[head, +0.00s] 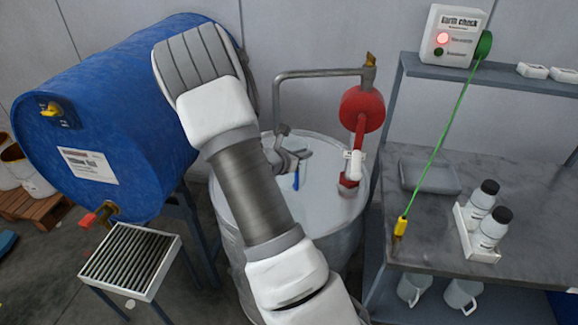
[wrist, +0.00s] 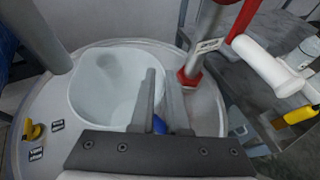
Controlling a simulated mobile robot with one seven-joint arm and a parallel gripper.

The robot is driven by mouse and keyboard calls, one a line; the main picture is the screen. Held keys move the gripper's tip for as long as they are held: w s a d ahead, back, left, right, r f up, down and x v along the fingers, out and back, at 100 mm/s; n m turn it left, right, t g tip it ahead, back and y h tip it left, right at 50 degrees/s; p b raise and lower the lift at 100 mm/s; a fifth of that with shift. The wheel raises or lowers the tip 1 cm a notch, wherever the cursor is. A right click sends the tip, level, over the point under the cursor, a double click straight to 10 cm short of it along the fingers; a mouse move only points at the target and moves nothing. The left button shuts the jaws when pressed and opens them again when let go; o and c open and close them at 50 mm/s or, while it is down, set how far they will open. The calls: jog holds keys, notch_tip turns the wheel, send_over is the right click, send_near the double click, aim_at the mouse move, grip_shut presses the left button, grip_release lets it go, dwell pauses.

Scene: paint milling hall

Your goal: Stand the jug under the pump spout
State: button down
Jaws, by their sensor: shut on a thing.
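In the wrist view, the jug (wrist: 105,80) is a pale vessel with a wide rounded mouth, seen from above over the drum top. My gripper (wrist: 162,85) is at its right side, its fingers closed around a blue part that looks like the handle. In the head view my gripper (head: 288,158) is over the drum, with a blue strip below it; the jug's outline is hard to make out there. The pump (head: 361,108) is red, and its grey spout pipe (head: 277,105) runs left and bends down beside my gripper. I cannot tell whether the jug touches the drum top.
The steel drum (head: 232,240) stands in the middle. A blue barrel (head: 110,110) lies on a stand at left, near a grate (head: 130,262). At right, a bench (head: 530,190) holds bottles (head: 490,229). A green cable ends in a yellow clamp (head: 400,227). An earth-check box (head: 452,38) shows red.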

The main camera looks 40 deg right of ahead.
jog(key=shift+w+a+f+p, duration=0.3)
jog(key=shift+w+f, duration=0.3)
jog(key=shift+f, duration=0.5)
jog(key=shift+w+a+f+p, duration=0.15)
jog(key=shift+w+a+f, duration=0.4)
jog(key=shift+f, duration=0.5)
jog(key=shift+w+a+f+p, duration=0.25)
jog(key=shift+w+f, duration=0.4)
jog(key=shift+f, duration=0.45)
jog(key=shift+f, duration=0.15)
jog(key=c, duration=0.9)
grip_release()
